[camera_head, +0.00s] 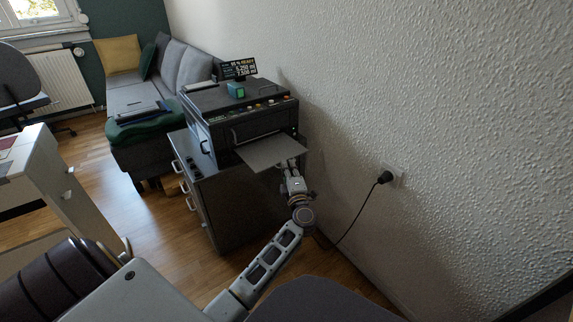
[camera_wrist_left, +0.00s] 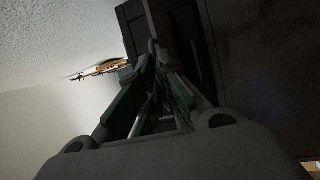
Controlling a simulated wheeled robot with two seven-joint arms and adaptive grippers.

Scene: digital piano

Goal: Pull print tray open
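The dark grey printer (camera_head: 242,108) stands on a dark cabinet beside the wall in the head view. Its flat grey print tray (camera_head: 268,152) sticks out from the front. My left gripper (camera_head: 289,164) is at the tray's front right corner. In the left wrist view its two fingers (camera_wrist_left: 154,72) come close together at the tips, against a dark background. I cannot tell whether they touch the tray or hold its edge. My right gripper is in neither view.
The textured wall (camera_head: 440,120) runs close along the right, with a black plug (camera_head: 384,178) and hanging cord. The dark cabinet (camera_head: 240,205) has handles on its left side. A grey sofa (camera_head: 150,90) stands behind.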

